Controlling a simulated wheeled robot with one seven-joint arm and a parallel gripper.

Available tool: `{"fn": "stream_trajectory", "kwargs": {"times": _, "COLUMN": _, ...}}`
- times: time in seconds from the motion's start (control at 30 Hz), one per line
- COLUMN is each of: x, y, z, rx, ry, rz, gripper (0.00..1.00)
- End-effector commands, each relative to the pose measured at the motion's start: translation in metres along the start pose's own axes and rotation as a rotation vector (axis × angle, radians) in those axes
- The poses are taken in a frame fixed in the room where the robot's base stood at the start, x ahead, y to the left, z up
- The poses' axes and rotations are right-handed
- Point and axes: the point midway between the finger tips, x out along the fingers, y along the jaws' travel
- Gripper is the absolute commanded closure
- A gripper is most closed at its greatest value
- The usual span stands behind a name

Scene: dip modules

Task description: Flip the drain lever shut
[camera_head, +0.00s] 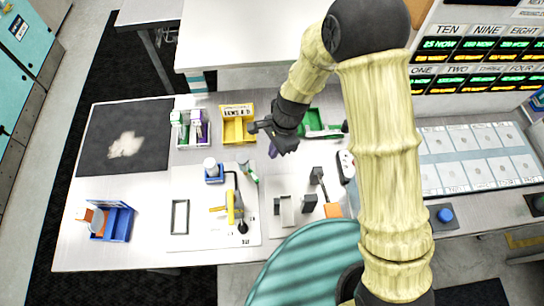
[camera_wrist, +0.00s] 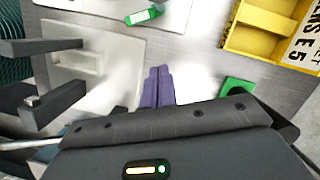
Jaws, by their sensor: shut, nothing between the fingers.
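A yellow upright lever-like part (camera_head: 232,206) stands on a white panel (camera_head: 190,238) left of centre in the head view. A black knob (camera_head: 242,227) is just below it. A green and white handle (camera_head: 248,171) is at the panel's upper right, and a green piece with a white label shows in the wrist view (camera_wrist: 145,15). I cannot tell which of these is the drain lever. My gripper (camera_head: 272,152) is above the table, to the upper right of the panel. Its purple fingers (camera_wrist: 158,84) are together and empty, apart from the parts around them.
A yellow bin (camera_head: 237,138) and a green bin (camera_head: 325,131) stand behind. A grey panel (camera_head: 284,183) with black uprights (camera_head: 318,178) is right of the white one. A blue holder with a white cylinder (camera_head: 211,167) is near the handle. A dark mat (camera_head: 103,121) lies left.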

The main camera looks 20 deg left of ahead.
Motion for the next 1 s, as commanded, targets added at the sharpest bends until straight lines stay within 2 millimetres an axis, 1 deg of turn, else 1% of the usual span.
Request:
{"fn": "stream_trajectory", "kwargs": {"times": 0.1, "x": -0.018, "y": -0.002, "z": 0.001, "rx": -0.004, "ry": 0.003, "rz": -0.004, "gripper": 1.00}}
{"fn": "stream_trajectory", "kwargs": {"times": 0.2, "x": -0.031, "y": -0.001, "z": 0.000, "rx": -0.002, "ry": 0.001, "rz": -0.003, "gripper": 1.00}}
{"fn": "stream_trajectory", "kwargs": {"times": 0.33, "x": -0.041, "y": 0.000, "z": -0.003, "rx": 0.006, "ry": 0.001, "rz": -0.003, "gripper": 1.00}}
{"fn": "stream_trajectory", "kwargs": {"times": 0.93, "x": -0.044, "y": 0.000, "z": -0.004, "rx": 0.007, "ry": 0.001, "rz": -0.003, "gripper": 1.00}}
{"fn": "stream_trajectory", "kwargs": {"times": 1.0, "x": -0.048, "y": 0.002, "z": -0.008, "rx": -0.001, "ry": 0.006, "rz": -0.008, "gripper": 1.00}}
